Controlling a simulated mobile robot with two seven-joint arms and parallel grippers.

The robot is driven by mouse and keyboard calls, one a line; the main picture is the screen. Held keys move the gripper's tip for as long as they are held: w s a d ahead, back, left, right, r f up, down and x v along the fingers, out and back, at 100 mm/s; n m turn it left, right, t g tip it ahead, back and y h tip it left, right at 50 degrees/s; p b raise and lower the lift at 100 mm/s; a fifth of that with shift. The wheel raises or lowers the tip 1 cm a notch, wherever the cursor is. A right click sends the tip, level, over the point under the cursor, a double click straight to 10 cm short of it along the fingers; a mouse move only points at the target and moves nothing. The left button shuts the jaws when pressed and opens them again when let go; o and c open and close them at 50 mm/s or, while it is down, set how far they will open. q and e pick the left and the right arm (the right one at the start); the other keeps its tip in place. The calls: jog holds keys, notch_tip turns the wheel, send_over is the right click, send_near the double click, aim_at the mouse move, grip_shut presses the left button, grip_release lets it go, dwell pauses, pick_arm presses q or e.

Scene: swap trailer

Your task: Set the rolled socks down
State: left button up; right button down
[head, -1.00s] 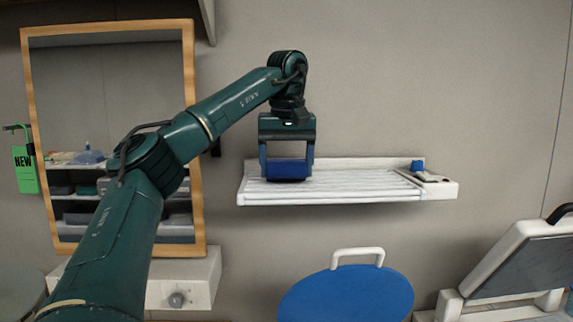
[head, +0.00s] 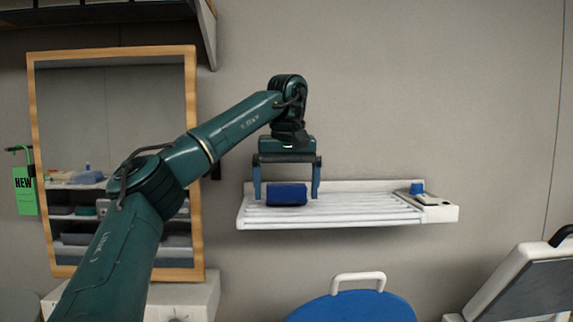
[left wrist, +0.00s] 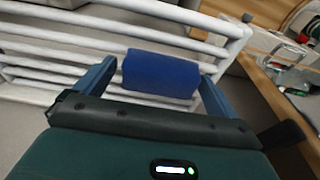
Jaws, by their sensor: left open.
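The rolled socks are a dark blue roll (head: 287,195) lying on the white slatted wall shelf (head: 350,215), left of its middle. My left gripper (head: 286,194) is open above the shelf, with one finger on each side of the roll and a gap at each side. In the left wrist view the blue roll (left wrist: 160,74) rests on the white bars between the open blue fingers (left wrist: 157,78). My right gripper is not in view.
A small blue item (head: 417,188) sits at the shelf's right end. A wood-framed mirror (head: 190,150) hangs at left. A round blue seat (head: 350,308) and a folding chair (head: 520,285) stand below. The shelf's middle slats are clear.

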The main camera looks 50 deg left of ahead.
aim_at(287, 186)
pick_arm(q)
notch_tip(287, 186, up, 12)
jog(key=s+d, duration=0.1)
jog(key=shift+d+f, duration=0.15)
jog(key=shift+d, duration=0.05)
